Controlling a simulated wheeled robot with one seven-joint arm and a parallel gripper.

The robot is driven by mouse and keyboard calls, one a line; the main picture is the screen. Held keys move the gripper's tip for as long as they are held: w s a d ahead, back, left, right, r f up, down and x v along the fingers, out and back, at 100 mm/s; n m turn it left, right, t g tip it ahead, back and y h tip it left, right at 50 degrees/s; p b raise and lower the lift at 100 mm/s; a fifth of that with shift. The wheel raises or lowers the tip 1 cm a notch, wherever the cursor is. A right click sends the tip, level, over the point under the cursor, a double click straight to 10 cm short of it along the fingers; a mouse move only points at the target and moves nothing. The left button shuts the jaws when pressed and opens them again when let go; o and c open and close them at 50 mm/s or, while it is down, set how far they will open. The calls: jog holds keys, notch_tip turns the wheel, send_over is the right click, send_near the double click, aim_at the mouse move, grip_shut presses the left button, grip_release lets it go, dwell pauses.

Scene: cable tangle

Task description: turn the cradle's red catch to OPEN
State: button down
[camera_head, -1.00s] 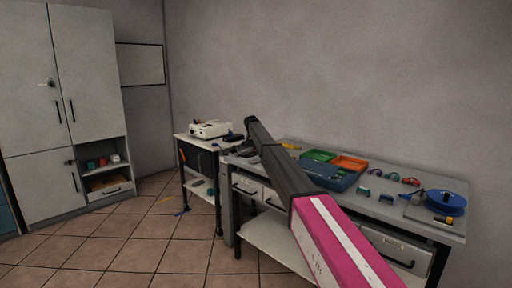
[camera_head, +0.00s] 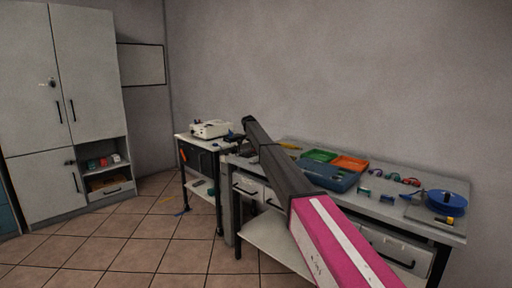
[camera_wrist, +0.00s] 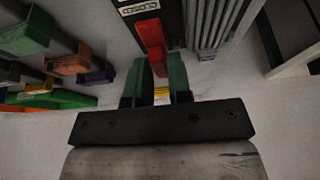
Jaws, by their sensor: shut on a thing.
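The red catch (camera_wrist: 151,36) shows at the top middle of the wrist view, on a dark housing (camera_wrist: 172,20) with a small white label plate (camera_wrist: 138,6). I cannot read its lettering. My gripper (camera_wrist: 158,66) has green fingertips, one on each side of the catch's near end, and is shut on it. The catch's lever points towards the gripper, nearly in line with the fingers. In the head view my own arm reaches over the bench, and the gripper and catch cannot be made out.
Grey ribbed fins (camera_wrist: 214,22) stand right of the catch. Green, orange and purple connectors (camera_wrist: 70,64) lie at the left. A pale box-like edge (camera_wrist: 295,60) is at the far right. The bench (camera_head: 425,219) carries a blue tray (camera_head: 333,180) and a blue spool (camera_head: 446,201).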

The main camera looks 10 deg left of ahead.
jog(key=c, duration=1.1)
grip_release()
jog(key=v, duration=1)
jog(key=shift+s+a+r, duration=0.1)
jog(key=shift+s+r, duration=0.1)
jog(key=shift+r, duration=0.15)
